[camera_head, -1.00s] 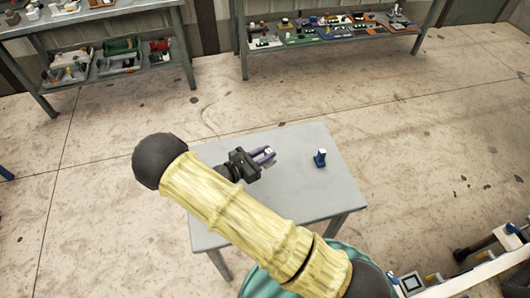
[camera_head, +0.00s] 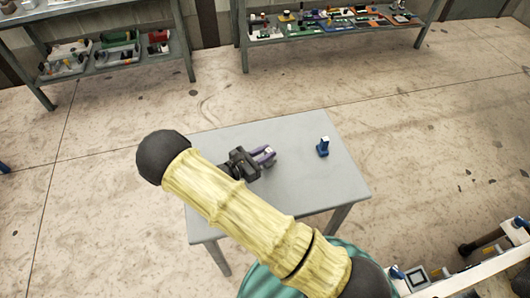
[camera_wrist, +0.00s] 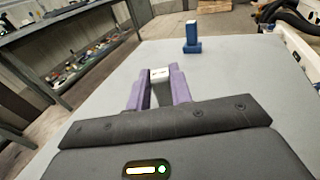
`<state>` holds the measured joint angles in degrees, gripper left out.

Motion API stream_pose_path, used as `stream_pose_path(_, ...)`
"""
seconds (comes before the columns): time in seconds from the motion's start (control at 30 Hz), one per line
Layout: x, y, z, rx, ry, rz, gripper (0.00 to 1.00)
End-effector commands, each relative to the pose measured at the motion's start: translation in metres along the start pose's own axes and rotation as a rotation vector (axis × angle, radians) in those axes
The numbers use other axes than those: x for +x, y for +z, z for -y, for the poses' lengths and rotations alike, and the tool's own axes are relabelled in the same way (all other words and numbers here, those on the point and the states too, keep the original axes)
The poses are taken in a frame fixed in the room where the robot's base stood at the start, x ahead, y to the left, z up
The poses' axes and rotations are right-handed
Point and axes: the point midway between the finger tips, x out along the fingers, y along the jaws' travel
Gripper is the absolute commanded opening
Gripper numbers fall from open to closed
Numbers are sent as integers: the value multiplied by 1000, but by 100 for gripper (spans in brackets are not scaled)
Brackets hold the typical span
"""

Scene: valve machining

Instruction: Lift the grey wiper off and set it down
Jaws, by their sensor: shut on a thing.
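My gripper (camera_head: 265,156) has purple fingers and is over the left-middle part of a grey table. In the wrist view my gripper (camera_wrist: 159,88) is shut on a small grey block with a pale top, which looks like the grey wiper (camera_wrist: 159,76). Its lower part is hidden between the fingers and behind the gripper body. Whether it touches the table cannot be told. A blue piece (camera_head: 323,149) with a white top stands upright on the table, right of my gripper. The blue piece also shows beyond the fingers in the wrist view (camera_wrist: 193,46).
The grey table (camera_head: 310,185) is otherwise bare, with free room around the blue piece. Shelving with trays (camera_head: 120,60) stands at the back left. Another shelf with many small parts (camera_head: 330,28) stands at the back. A white frame (camera_head: 490,268) is at the lower right.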

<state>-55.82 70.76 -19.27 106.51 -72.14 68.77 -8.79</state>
Motion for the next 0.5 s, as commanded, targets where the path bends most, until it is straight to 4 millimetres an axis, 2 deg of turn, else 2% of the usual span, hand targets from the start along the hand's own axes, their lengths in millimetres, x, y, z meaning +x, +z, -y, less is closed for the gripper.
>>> stream_pose_path(0.17,0,0,0,0,0,0,0)
stream_pose_path(0.2,0,0,0,0,0,0,29)
stream_pose_path(0.3,0,0,0,0,0,0,47)
stream_pose_path(0.5,1,0,0,0,-1,0,47)
